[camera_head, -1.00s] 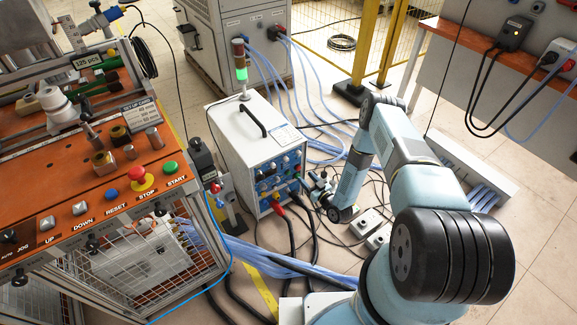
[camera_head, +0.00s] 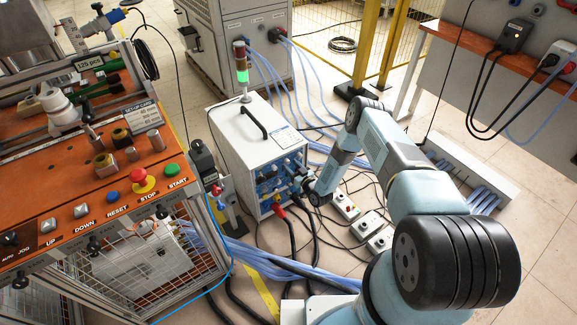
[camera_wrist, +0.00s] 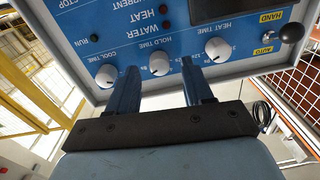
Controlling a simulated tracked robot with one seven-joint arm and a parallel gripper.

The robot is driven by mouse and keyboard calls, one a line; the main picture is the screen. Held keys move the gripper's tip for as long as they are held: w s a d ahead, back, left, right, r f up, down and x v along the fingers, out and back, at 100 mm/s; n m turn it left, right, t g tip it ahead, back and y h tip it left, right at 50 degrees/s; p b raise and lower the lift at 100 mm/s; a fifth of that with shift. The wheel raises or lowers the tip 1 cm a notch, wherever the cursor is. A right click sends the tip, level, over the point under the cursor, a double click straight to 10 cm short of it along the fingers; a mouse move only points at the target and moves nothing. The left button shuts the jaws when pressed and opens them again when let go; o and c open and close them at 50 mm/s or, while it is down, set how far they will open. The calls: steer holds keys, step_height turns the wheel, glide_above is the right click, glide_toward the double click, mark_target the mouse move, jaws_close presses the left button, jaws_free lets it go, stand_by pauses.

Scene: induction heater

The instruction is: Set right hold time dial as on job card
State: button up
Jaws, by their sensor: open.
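The heater's front panel (camera_wrist: 85,40) fills the top of the wrist view and appears upside down. The white HOLD TIME dial (camera_wrist: 160,63) shows between the fingertips of my gripper (camera_wrist: 158,66), with a finger on each side. The fingers are open, and I cannot tell whether they reach the dial. The COOL TIME dial (camera_wrist: 106,76) is just left of the left finger. The HEAT TIME dial (camera_wrist: 217,49) is right of the right finger. In the head view, a SET-UP CARD (camera_head: 140,113) stands on the orange console, its small print unreadable.
The white heater cabinet (camera_head: 245,145) stands on the floor with a lit green stack lamp (camera_head: 242,76). A black-knobbed HAND/AUTO lever (camera_wrist: 290,33) sticks out right of the HEAT TIME dial. Cables and small grey boxes (camera_head: 366,224) lie on the floor below my arm.

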steer(key=shift+w+a, duration=0.4)
steer(key=shift+w, duration=0.15)
steer(key=shift+c, duration=0.3)
